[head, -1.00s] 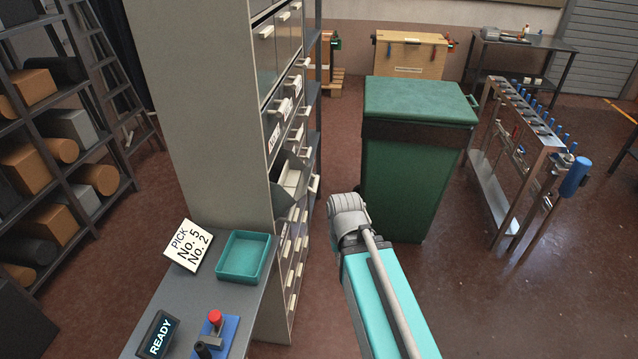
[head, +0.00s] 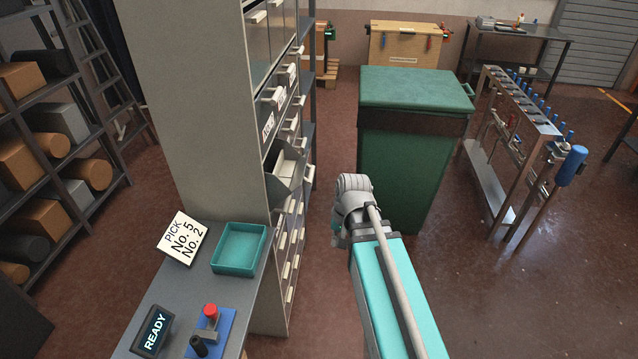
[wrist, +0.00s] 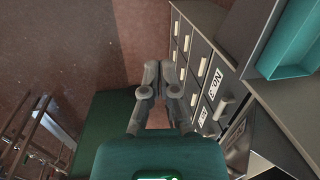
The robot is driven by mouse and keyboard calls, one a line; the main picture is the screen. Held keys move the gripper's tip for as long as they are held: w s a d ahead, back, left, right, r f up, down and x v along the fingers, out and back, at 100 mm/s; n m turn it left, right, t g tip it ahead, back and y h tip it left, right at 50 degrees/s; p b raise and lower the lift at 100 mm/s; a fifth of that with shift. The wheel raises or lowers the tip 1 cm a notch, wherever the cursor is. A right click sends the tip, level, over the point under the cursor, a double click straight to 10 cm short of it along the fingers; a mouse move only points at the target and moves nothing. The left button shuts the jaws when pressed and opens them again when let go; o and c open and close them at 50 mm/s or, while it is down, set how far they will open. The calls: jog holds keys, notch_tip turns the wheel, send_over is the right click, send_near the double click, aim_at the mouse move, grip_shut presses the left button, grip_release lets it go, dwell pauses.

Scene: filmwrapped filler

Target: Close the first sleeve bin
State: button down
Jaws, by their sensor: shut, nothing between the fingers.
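The grey cabinet (head: 205,120) holds columns of small bins with pale handles. One bin (head: 288,172) in its front is tilted open, and pale contents show inside it. Its number cannot be read. An open bin (wrist: 268,150) also shows at the lower right of the wrist view, below a bin labelled No. 3 (wrist: 217,84). My gripper (wrist: 158,66) is shut and empty, its two fingers together in front of the cabinet and apart from the bin fronts. In the head view my arm stands right of the cabinet, and the fingertips cannot be made out.
A large green lidded container (head: 412,135) stands close behind and right of my arm. A bench at lower left carries a teal tray (head: 239,248), a sign reading PICK No. 5 No. 2 (head: 183,238) and a READY display (head: 155,332). A metal rack (head: 515,130) stands at right.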

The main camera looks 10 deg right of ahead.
jog(key=w+d+r+m+t+y+b, duration=0.1)
jog(key=w+d+m+t+y+b, duration=0.1)
jog(key=w+d+m+y+b, duration=0.3)
jog(key=w+d+r+m+t+y+b, duration=0.1)
jog(key=w+d+m+y+b, duration=0.4)
jog(key=w+m, duration=0.8)
jog(key=w+d+t+y, duration=0.1)
jog(key=w+d+y, duration=0.1)
jog(key=d, duration=0.1)
jog(key=shift+w+r+m+t, duration=0.2)
jog(key=shift+w+m+t, duration=0.1)
jog(key=shift+w, duration=0.05)
jog(key=shift+a+f, duration=0.1)
jog(key=shift+a, duration=0.05)
jog(key=w+a, duration=0.4)
jog(key=a, duration=0.8)
jog(key=shift+f+b, duration=0.35)
jog(key=shift+b, duration=0.1)
jog(key=shift+w+a, duration=0.1)
jog(key=shift+a, duration=0.05)
